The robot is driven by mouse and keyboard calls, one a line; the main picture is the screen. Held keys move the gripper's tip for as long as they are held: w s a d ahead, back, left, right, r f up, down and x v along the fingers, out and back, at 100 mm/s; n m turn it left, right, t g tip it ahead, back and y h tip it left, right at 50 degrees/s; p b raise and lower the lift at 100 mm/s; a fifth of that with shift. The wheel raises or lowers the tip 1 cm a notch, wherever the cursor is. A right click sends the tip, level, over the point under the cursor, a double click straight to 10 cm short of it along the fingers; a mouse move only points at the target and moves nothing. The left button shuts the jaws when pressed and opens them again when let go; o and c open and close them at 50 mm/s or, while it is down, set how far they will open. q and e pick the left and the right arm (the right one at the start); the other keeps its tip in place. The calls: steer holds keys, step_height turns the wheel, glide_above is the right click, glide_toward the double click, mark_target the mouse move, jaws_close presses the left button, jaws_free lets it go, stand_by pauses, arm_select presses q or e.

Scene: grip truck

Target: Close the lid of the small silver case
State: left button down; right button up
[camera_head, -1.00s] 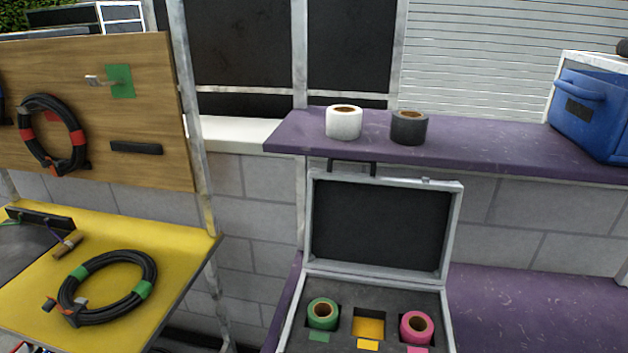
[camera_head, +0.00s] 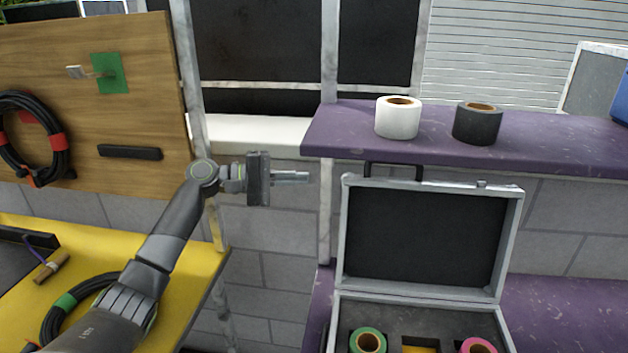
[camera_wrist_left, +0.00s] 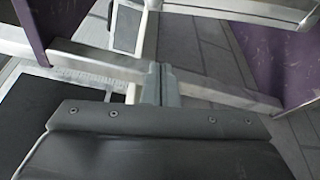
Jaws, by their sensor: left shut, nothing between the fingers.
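The small silver case (camera_head: 512,246) stands open on the lower purple shelf, its lid (camera_head: 424,236) upright with a black lining facing me. A black handle (camera_head: 393,166) shows at the lid's top edge. In the case's foam lie a green tape roll (camera_head: 368,341) and a pink tape roll (camera_head: 478,345), with a yellow slot (camera_head: 420,349) between them; the front is cut off. My left gripper (camera_head: 306,176) is shut and empty, left of the lid's upper left corner and apart from it. Its fingers also show in the left wrist view (camera_wrist_left: 161,84). My right gripper is out of view.
A white tape roll (camera_head: 398,120) and a black tape roll (camera_head: 477,125) stand on the upper purple shelf (camera_head: 345,131), above and behind the lid. A yellow table (camera_head: 190,283) with a coiled cable (camera_head: 62,312) is at left. A wooden board (camera_head: 130,190) stands behind it.

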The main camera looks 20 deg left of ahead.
arm_select(q)
steer(key=d+p, duration=0.5)
steer(key=d, duration=0.3)
steer(key=shift+w+d+p, duration=0.35)
steer(key=shift+w, duration=0.05)
steer(key=shift+r, duration=0.1)
